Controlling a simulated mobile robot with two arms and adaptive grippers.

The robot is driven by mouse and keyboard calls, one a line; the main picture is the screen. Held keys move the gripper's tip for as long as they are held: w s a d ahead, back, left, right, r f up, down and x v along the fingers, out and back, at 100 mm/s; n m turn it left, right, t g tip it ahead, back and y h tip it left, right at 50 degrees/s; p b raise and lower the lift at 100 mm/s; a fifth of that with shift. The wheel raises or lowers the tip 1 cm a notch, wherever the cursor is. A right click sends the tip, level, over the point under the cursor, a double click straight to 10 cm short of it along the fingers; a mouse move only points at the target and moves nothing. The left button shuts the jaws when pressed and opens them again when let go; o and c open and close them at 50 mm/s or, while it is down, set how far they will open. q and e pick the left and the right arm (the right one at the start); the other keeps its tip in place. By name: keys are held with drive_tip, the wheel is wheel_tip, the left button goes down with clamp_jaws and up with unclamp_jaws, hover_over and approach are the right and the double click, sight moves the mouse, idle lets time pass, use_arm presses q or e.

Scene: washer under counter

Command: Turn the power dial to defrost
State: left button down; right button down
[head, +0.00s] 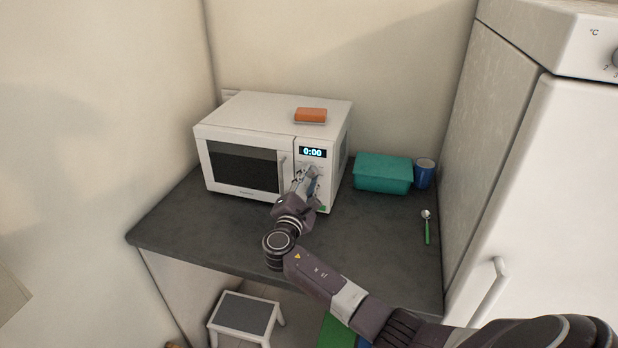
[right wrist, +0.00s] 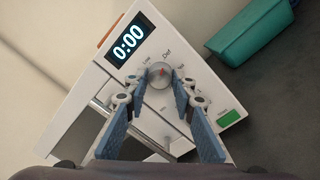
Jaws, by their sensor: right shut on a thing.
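The white microwave (head: 245,112) stands on the dark counter, its display (head: 312,153) reading 0:00. Its round silver power dial (right wrist: 160,76) shows in the right wrist view, with a small red mark and printed labels around it, among them "Low" and "Def". The red mark seems to point up towards "Def", but it is too small to be sure. My right gripper (right wrist: 158,88) is shut on the dial, with one blue finger on each side. In the head view my right gripper (head: 309,178) covers the dial. My left gripper is not in view.
An orange sponge (head: 311,115) lies on top of the microwave. A teal container (head: 382,173), a blue cup (head: 424,174) and a green-handled spoon (head: 427,228) are to the right on the counter (head: 205,230). A fridge (head: 545,170) stands at the right, a step stool (head: 243,314) below.

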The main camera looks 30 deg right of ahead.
drive_tip(key=shift+a+f, duration=0.15)
drive_tip(key=shift+f, duration=0.1)
drive_tip(key=c, duration=1.9)
unclamp_jaws()
drive_tip(key=shift+o, duration=1.4)
drive_tip(key=shift+r, duration=0.15)
drive_tip(key=v, duration=1.2)
